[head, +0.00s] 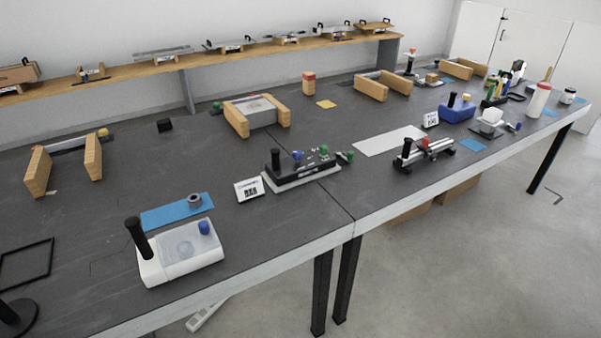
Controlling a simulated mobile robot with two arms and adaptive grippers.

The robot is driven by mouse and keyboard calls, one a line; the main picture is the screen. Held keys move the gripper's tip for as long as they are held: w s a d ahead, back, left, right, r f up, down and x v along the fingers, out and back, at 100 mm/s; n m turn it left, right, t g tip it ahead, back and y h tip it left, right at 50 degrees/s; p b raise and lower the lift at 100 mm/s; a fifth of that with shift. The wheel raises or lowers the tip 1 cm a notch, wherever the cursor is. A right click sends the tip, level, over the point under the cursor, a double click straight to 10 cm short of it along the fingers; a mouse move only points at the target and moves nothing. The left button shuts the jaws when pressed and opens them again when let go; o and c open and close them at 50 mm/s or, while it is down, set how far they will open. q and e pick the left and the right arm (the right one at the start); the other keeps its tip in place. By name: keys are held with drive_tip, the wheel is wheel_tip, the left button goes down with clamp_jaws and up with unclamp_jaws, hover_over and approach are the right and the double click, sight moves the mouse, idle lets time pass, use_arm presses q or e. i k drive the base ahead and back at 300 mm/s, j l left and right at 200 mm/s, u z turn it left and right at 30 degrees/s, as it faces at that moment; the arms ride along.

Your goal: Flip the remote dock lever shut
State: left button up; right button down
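Neither of my grippers is in view. Several devices with upright black handles stand on the long dark table, and I cannot tell for sure which is the remote dock. The nearest is a white box (181,257) with a black upright lever (138,238) at its left and a blue knob (204,227). Behind it to the right is a black device (305,170) on a white base with blue and green knobs. Further right are a railed fixture (424,154) with a red part and a blue block (458,110) with a black handle.
A blue mat (177,212) with a grey ring (195,200) lies behind the white box. A label card (250,190) stands nearby. A black frame (26,265) and a black round base (14,318) are at left. Wooden blocks (237,119) stand farther back. A white sheet (389,140) lies right.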

sight(351, 155)
drive_tip(key=i+j+z, duration=0.25)
drive_tip(key=j, duration=0.3)
drive_tip(key=i+j+z, duration=0.1)
drive_tip(key=i+j, duration=0.15)
drive_tip(key=i+j+z, duration=0.15)
drive_tip(key=j, duration=0.25)
